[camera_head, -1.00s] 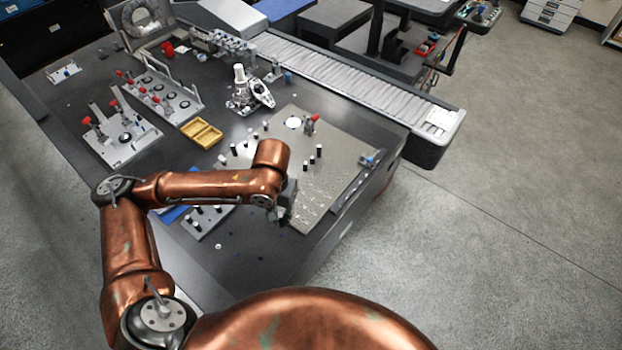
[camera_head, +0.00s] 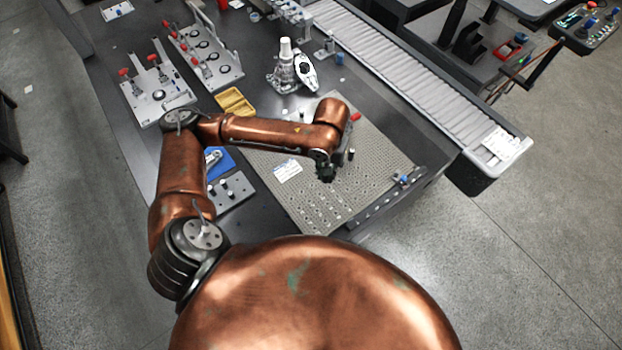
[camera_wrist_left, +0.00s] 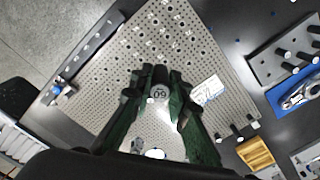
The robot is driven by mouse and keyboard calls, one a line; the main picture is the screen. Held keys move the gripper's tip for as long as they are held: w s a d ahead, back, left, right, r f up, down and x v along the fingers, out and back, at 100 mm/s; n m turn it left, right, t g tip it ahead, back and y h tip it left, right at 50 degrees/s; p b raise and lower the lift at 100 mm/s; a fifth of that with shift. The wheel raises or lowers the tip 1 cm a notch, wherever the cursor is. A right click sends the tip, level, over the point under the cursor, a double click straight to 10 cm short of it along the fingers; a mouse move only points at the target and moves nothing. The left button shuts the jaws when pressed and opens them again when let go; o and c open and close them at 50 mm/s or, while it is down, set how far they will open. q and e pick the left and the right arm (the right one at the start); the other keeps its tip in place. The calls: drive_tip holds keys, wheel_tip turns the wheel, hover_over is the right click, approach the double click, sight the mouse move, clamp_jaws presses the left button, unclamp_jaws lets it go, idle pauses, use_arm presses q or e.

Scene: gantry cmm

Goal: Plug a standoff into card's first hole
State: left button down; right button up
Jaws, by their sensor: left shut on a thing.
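My left gripper (camera_head: 327,172) is over the perforated plate (camera_head: 375,180), to the right of the white card (camera_head: 287,171). In the left wrist view the gripper (camera_wrist_left: 158,85) is shut on a dark standoff (camera_wrist_left: 160,92), whose pale round end bears a number that looks like 60. The card (camera_wrist_left: 208,90) lies on the perforated plate (camera_wrist_left: 120,75), beside the right finger; its print is too small to read. Whether the standoff touches the plate cannot be told. My right gripper is in neither view.
A rack (camera_head: 230,190) with several dark standoffs is left of the plate, by a blue tray (camera_head: 219,161). A yellow tray (camera_head: 235,102) and a white-topped device (camera_head: 286,68) stand behind. A rail (camera_head: 385,205) edges the plate.

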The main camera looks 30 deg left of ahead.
use_arm(q)
drive_tip(key=w+a+f+n+p, duration=0.1)
drive_tip(key=a+f+n+p, duration=0.3)
drive_tip(key=f+n, duration=0.45)
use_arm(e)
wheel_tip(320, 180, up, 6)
use_arm(q)
drive_tip(key=b, duration=0.2)
hover_over(309, 202)
drive_tip(key=shift+f, duration=4.05)
wheel_tip(309, 202, down, 3)
drive_tip(key=b, duration=0.4)
drive_tip(key=shift+r, duration=0.15)
wheel_tip(309, 202, down, 2)
drive_tip(key=b, duration=0.3)
drive_tip(key=shift+f, duration=0.2)
drive_tip(key=shift+r, duration=0.2)
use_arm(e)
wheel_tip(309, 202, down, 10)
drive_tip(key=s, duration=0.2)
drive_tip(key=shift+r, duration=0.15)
use_arm(q)
drive_tip(key=shift+p, duration=0.3)
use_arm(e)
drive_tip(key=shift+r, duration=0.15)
